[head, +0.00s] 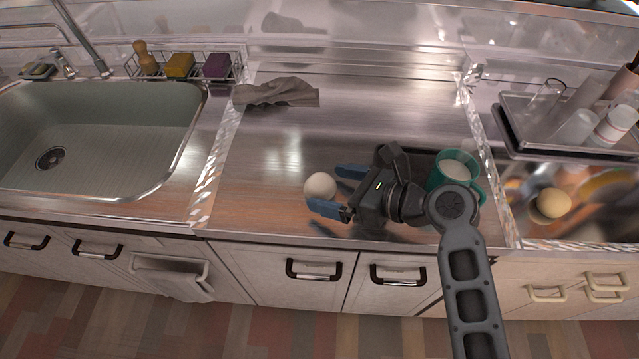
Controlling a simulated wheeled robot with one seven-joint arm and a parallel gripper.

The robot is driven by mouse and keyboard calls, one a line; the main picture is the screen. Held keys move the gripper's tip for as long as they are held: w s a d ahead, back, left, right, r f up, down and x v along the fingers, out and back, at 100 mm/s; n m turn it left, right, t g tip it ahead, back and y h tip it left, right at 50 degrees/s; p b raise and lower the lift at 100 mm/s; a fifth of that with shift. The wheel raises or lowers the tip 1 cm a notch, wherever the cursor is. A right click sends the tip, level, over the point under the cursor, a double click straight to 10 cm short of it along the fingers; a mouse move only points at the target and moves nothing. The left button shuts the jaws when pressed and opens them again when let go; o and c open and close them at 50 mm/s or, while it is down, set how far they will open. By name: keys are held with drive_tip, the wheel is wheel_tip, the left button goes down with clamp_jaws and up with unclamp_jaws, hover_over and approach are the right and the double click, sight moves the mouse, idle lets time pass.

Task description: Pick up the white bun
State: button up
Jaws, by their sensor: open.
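The white bun (320,186) is a small pale round thing on the steel counter (370,120), near its front edge. My gripper (330,190) is open with its blue-tipped fingers pointing left at the bun. One finger shows behind the bun's right side and the other in front of it, low at its edge. The bun seems to be at or between the fingertips; I cannot tell whether they touch it.
A teal cup (440,172) with white content stands right of my gripper, near a dark tray. A grey cloth (276,92) lies at the back left. The sink (100,135) is left. A yellowish round thing (553,203) and a tray of glasses (515,140) are right.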

drive_tip(key=shift+x, duration=0.75)
drive_tip(key=shift+c, duration=0.3)
drive_tip(key=c, duration=1)
drive_tip(key=shift+c, duration=0.5)
drive_tip(key=shift+r, duration=0.15)
